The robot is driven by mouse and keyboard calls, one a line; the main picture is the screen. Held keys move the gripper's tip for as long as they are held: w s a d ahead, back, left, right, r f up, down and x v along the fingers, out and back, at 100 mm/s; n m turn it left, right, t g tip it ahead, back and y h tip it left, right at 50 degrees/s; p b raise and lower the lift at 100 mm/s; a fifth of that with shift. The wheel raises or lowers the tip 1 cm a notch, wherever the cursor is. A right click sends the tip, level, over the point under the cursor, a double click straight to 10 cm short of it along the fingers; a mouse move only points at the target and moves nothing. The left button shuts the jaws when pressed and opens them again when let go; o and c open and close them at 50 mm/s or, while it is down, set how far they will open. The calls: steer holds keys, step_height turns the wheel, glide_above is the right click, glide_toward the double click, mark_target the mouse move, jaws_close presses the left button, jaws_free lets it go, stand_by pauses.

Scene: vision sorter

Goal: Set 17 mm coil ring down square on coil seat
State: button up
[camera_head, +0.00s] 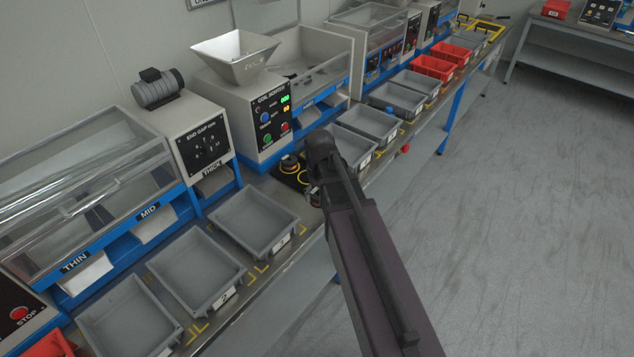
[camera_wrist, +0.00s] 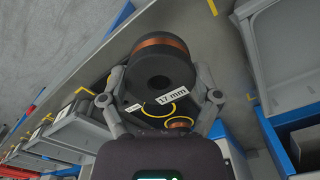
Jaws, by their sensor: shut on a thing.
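The 17 mm coil ring (camera_wrist: 160,68), a black flanged spool with a copper band, fills the upper middle of the wrist view. My gripper (camera_wrist: 161,80) is shut on it, one finger on each side. A white "17 mm" label (camera_wrist: 172,96) shows at the spool's near edge. Beneath lies a dark plate (camera_wrist: 145,118) with yellow circles, partly covered by the spool. I cannot tell whether the spool touches it. A smaller copper coil (camera_wrist: 181,123) sits within a yellow circle. In the head view my arm hides most of the gripper; the dark plate (camera_head: 291,177) shows beside it.
Grey bins (camera_head: 254,220) line the bench front on both sides of the plate. The coil sorter panel (camera_head: 272,118) and end gap gauge (camera_head: 205,142) stand behind. Red bins (camera_head: 433,68) are farther along. The floor at right is clear.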

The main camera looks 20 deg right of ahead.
steer(key=shift+r, duration=0.15)
step_height(320, 180, up, 10)
steer(key=p, duration=1)
